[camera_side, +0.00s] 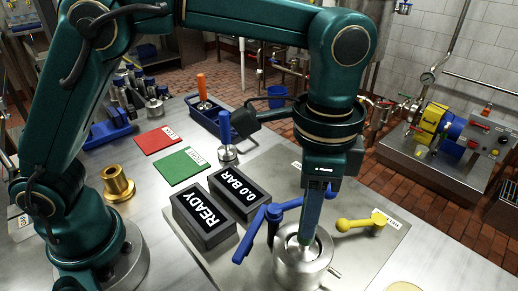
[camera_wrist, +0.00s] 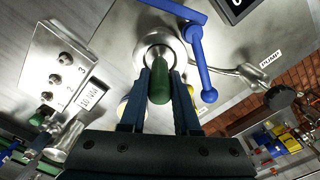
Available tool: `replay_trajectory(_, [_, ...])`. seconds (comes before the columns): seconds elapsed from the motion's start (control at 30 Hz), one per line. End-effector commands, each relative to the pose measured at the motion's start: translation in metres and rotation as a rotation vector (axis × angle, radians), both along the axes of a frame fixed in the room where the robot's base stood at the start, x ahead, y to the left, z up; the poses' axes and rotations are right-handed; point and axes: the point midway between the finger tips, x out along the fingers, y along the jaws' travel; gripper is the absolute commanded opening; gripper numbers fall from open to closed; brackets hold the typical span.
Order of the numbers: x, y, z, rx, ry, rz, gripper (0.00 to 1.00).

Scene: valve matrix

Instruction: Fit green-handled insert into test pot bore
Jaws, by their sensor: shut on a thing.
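The test pot (camera_side: 302,270) is a round steel pot on the steel plate, with its open top under my gripper (camera_side: 308,240). The wrist view shows the pot rim (camera_wrist: 142,60) as a bright ring just beyond the fingers. My gripper (camera_wrist: 160,92) is shut on the green handle (camera_wrist: 159,80) of the insert. The handle lines up with the pot mouth in that view. The insert's lower end is hidden, so I cannot tell how deep it sits or whether it is in the bore. In the side view the fingers hide the green handle.
A blue lever (camera_side: 270,215) stands close left of the pot, and a yellow lever (camera_side: 362,223) is to its right. Two display boxes (camera_side: 205,222) read READY and 0.0 BAR. A blue-handled insert (camera_side: 226,140) and orange-handled insert (camera_side: 203,92) stand farther back.

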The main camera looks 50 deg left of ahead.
Motion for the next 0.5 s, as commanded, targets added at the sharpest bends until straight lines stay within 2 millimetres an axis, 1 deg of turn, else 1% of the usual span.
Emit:
replay_trajectory(0.2, [0.0002,-0.0003,0.0004,-0.002,-0.001,0.0,0.0])
replay_trajectory(0.33, [0.0002,-0.0003,-0.0028,-0.002,-0.001,0.0,0.0])
replay_trajectory(0.37, [0.0003,-0.0002,-0.0032,-0.001,-0.001,0.0,0.38])
replay_trajectory(0.4, [0.0003,-0.0002,-0.0029,-0.001,-0.001,0.0,0.53])
replay_trajectory(0.43, [0.0003,-0.0002,-0.0029,-0.001,-0.001,0.0,0.6])
replay_trajectory(0.5, [0.0003,-0.0002,-0.0029,-0.001,-0.001,0.0,0.6])
